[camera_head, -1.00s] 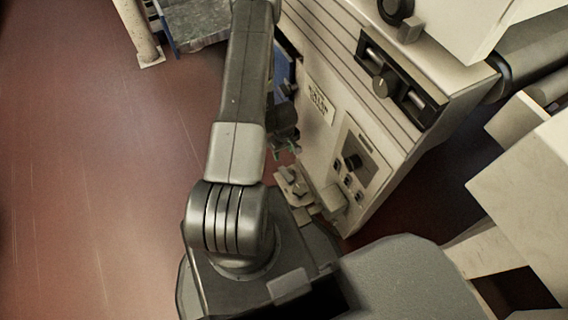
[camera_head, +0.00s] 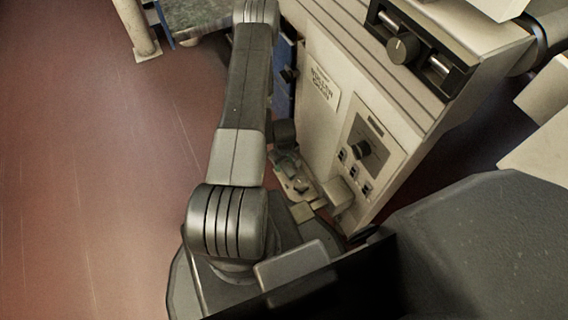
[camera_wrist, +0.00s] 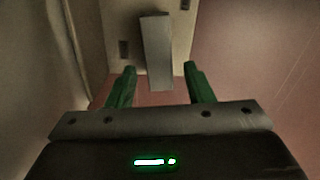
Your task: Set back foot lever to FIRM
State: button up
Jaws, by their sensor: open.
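In the wrist view, a pale grey bar-shaped lever (camera_wrist: 157,45) stands out from a beige plate with a dark slot on either side of it. My gripper (camera_wrist: 158,72) is open, its two green fingers apart. The lever's near end shows between the fingertips, with a gap on both sides; contact cannot be told. In the head view, my gripper (camera_head: 287,162) is small and partly hidden by my arm, low beside the machine, over a beige foot-lever plate (camera_head: 294,184). A second block-shaped pedal (camera_head: 338,194) sits nearer. No FIRM marking is readable.
The beige machine (camera_head: 325,130) rises right of my arm, with a knob panel (camera_head: 372,150) low and a larger black knob panel (camera_head: 403,48) above. A pale post (camera_head: 137,28) stands at the upper left. The red-brown floor (camera_head: 90,170) on the left is clear.

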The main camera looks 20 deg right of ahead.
aim_at(286, 164)
jog(key=c, duration=1)
jog(key=shift+d+r+m+p, duration=0.15)
jog(key=shift+r+m+p, duration=0.2)
jog(key=shift+p, duration=0.4)
jog(key=shift+w+d+f+m+p, duration=0.1)
jog(key=shift+d+f+m+p, duration=0.15)
jog(key=shift+m, duration=0.4)
jog(key=o, duration=1)
notch_tip(286, 164, up, 14)
jog(key=p, duration=0.7)
jog(key=shift+f, duration=0.15)
